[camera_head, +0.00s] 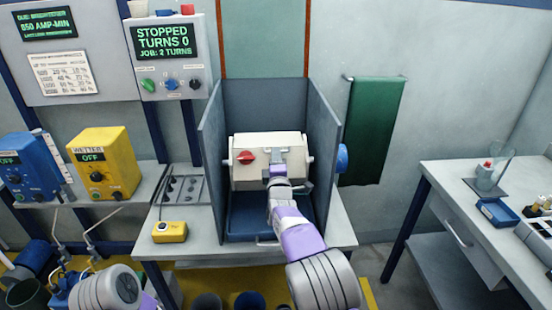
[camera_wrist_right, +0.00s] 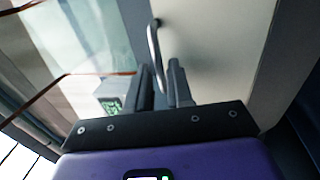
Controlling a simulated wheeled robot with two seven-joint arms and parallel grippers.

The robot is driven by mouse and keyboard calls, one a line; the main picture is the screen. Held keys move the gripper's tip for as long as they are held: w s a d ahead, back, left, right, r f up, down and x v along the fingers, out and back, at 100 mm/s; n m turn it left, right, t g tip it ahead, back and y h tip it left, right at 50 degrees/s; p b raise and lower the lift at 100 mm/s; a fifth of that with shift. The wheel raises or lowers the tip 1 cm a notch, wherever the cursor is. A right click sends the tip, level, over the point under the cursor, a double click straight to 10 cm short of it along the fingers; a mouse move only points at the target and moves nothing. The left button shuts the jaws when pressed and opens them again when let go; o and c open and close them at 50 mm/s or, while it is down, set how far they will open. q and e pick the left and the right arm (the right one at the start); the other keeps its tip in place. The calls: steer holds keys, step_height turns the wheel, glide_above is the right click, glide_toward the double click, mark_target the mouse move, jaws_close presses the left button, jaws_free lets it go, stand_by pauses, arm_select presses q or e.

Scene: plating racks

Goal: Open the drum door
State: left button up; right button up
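The white drum (camera_head: 252,174) sits inside a grey open-fronted enclosure, with a red knob (camera_head: 245,157) on its front left. A latch-like fitting shows at its top middle. My right gripper (camera_head: 277,171) is at the drum's front, and my arm hides part of the drum. In the right wrist view a thin metal handle (camera_wrist_right: 153,45) stands out from a pale panel (camera_wrist_right: 215,45). Its near end runs down between my right gripper's two dark fingers (camera_wrist_right: 162,82), which are a small gap apart. Whether they press on it is unclear. My left gripper is out of view.
The enclosure's side walls (camera_head: 324,150) flank the drum closely. A blue tray (camera_head: 240,222) lies below it. The control box (camera_head: 170,55) reads STOPPED, TURNS 0. A yellow pendant (camera_head: 170,232) rests on the bench. A blue knob (camera_head: 342,157) is on the right wall.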

steer(key=shift+w, duration=0.15)
jaws_close()
stand_by(1.4)
